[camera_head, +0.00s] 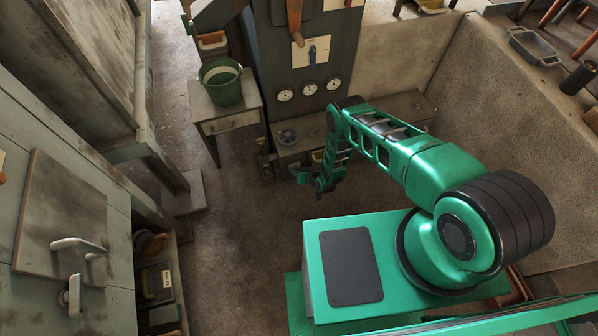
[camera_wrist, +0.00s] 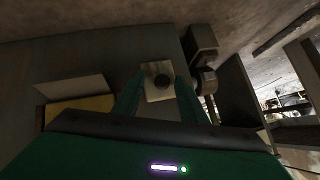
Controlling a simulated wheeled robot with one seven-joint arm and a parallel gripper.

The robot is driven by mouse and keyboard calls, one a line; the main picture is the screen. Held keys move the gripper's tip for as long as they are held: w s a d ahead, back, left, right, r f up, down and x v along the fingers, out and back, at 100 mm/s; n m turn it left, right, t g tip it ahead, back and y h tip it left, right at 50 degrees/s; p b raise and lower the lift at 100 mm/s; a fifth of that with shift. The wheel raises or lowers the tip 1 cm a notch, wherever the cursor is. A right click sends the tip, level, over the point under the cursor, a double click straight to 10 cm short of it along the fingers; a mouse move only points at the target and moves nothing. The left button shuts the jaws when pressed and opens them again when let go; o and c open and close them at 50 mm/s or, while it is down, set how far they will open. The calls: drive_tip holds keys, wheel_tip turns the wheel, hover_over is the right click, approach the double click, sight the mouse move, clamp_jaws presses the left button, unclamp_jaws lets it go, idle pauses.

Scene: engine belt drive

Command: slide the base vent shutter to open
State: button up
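In the head view my gripper (camera_head: 307,178) is low, by the foot of the dark machine cabinet (camera_head: 306,68). The shutter cannot be made out there, and the arm hides part of the base.
A yellowish box-like part (camera_wrist: 78,108) sits left of the fingers, and a dark bracket (camera_wrist: 201,55) right of them. A green bucket (camera_head: 221,84) stands on a small table (camera_head: 230,122) left of the cabinet. The floor (camera_head: 235,215) in front is clear.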

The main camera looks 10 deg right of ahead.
drive_tip(key=shift+s+r, duration=0.1)
drive_tip(key=v, duration=1)
drive_tip(key=shift+s+d+r, duration=0.1)
drive_tip(key=shift+s+r, duration=0.05)
